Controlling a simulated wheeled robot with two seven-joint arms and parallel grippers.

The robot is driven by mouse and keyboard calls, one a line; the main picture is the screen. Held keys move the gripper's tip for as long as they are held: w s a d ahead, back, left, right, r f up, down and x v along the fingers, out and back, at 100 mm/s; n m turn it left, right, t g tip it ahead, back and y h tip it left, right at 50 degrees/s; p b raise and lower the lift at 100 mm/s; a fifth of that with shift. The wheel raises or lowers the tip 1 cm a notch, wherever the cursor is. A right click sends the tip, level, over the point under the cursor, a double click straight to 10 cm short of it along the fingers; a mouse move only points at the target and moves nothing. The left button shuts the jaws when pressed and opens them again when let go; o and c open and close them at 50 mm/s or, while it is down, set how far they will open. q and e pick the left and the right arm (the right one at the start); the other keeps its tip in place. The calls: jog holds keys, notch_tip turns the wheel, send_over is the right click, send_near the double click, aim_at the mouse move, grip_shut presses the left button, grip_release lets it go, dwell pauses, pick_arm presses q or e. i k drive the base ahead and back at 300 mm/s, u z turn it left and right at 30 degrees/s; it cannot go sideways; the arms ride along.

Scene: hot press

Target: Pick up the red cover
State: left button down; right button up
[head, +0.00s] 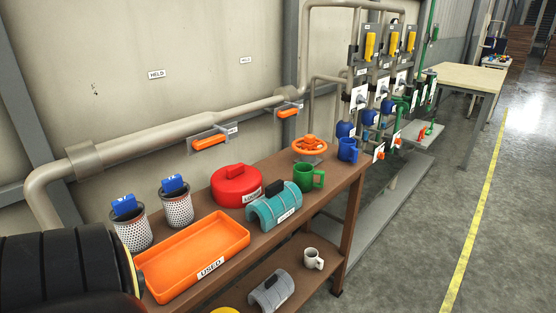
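The red cover (232,188) is a round red lid with a raised handle on top and a white label on its front side. It sits upright on the brown workbench (262,233), behind the teal half-cylinder cover (268,210). The teal cover's left end stands close in front of it. Nothing is holding the red cover. Neither of my grippers shows in the head view.
An orange tray (213,270) lies front left of the red cover. Two mesh canisters with blue tops (177,206) stand left of it. Pipes run behind.

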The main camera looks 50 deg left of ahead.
aim_at(235, 186)
jog(key=i, duration=0.65)
jog(key=u, duration=2.65)
